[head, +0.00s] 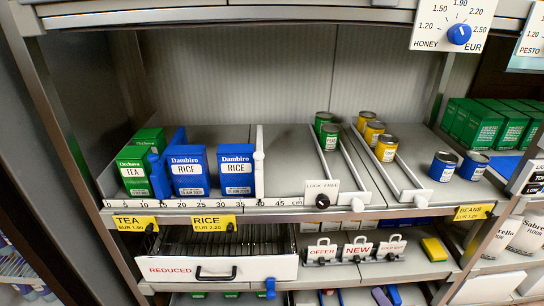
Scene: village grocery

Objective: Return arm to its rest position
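Neither of my arms shows in the head view, and neither gripper is in view. I face a grocery shelf. Green tea packs (133,172) stand at the left of the shelf, beside a blue divider (158,174). Two blue rice packs (188,171) stand to the right of it, with a white divider (259,165) past the second pack.
Green and yellow cans (386,149) stand in lanes, with blue cans (443,167) to their right. Below are an open REDUCED drawer (218,269), sign holders (357,250) and a yellow block (434,249). A honey price dial (459,34) hangs above. The shelf's middle is bare.

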